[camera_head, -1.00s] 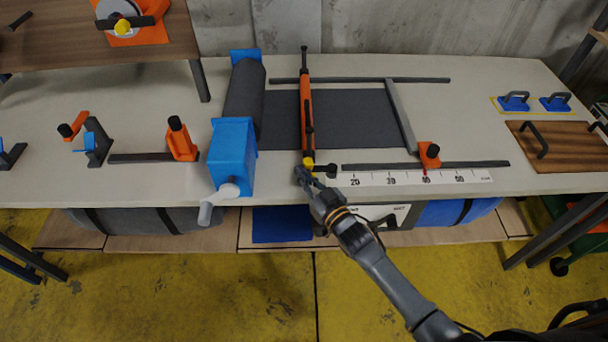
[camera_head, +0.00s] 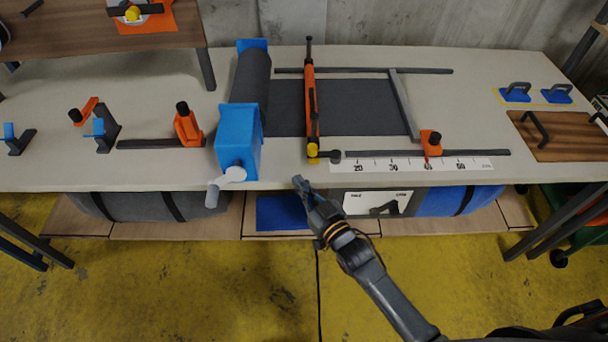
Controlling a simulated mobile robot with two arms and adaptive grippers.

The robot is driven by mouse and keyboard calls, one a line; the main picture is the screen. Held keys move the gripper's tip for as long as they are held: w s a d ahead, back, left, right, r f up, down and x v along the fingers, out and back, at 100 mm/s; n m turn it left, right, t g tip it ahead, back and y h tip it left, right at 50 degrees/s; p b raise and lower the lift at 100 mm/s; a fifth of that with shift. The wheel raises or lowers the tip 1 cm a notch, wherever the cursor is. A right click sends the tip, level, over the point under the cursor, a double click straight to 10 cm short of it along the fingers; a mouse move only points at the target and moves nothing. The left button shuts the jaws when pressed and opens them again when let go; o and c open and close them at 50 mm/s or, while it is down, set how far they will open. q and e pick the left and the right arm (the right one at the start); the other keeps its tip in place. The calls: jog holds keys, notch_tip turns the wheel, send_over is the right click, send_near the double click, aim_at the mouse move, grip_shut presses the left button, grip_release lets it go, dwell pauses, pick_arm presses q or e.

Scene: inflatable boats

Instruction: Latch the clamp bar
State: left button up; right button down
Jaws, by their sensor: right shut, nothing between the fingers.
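The orange clamp bar (camera_head: 310,92) lies across the dark grey fabric sheet (camera_head: 358,108) on the workbench, running from back to front. A yellow piece (camera_head: 312,150) and a dark knob (camera_head: 335,156) sit at its front end, near the bench's front edge. My right gripper (camera_head: 298,182) is shut and empty, just in front of the bench edge, below and slightly left of the bar's front end. It is apart from the bar. I cannot tell whether the bar is latched. My left gripper is not in view.
A blue crank box (camera_head: 238,140) with a grey handle (camera_head: 225,180) stands left of the bar, by a dark roll (camera_head: 250,80). A ruler strip (camera_head: 420,165) and an orange stop (camera_head: 431,140) lie right. Rolled fabric lies on the shelf below.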

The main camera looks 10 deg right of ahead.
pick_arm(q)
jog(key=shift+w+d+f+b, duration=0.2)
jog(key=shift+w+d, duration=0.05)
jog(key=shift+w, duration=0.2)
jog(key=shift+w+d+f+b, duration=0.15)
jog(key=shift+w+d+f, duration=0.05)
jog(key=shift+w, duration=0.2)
pick_arm(e)
jog(key=shift+s+a+r, duration=0.1)
jog(key=shift+s+a, duration=0.25)
jog(key=shift+s, duration=0.55)
jog(key=shift+s+a+f, duration=0.1)
jog(key=shift+s+a, duration=0.25)
jog(key=shift+s, duration=0.55)
jog(key=shift+s+a+r, duration=0.1)
jog(key=shift+s+a, duration=0.25)
jog(key=shift+s, duration=0.55)
